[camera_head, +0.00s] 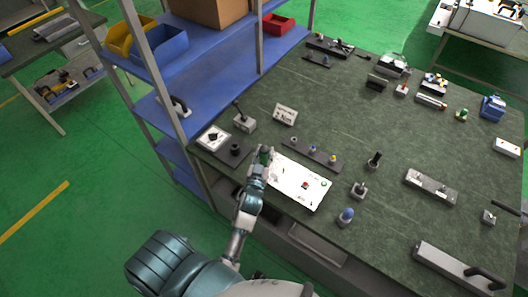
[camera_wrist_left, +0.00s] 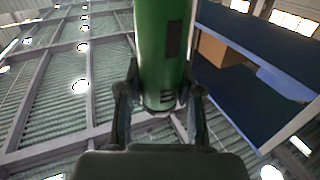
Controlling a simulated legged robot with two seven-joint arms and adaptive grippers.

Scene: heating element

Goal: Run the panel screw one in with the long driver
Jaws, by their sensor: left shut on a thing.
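The white panel (camera_head: 291,186) lies on the workbench, with a red part and a green part on its face. My left gripper (camera_head: 265,158) is at the panel's upper left corner. In the left wrist view my left gripper (camera_wrist_left: 160,110) is shut on a thick green cylinder (camera_wrist_left: 162,45), which looks like the handle of the long driver. The driver's tip and panel screw one are too small or hidden to make out. I cannot tell whether the tip touches a screw. My right gripper is not in view.
A dark strip with small parts (camera_head: 325,160) lies just behind the panel. A small sign (camera_head: 285,115) and a block with a lever (camera_head: 243,122) stand farther back. A blue shelf rack (camera_head: 165,112) rises to the left.

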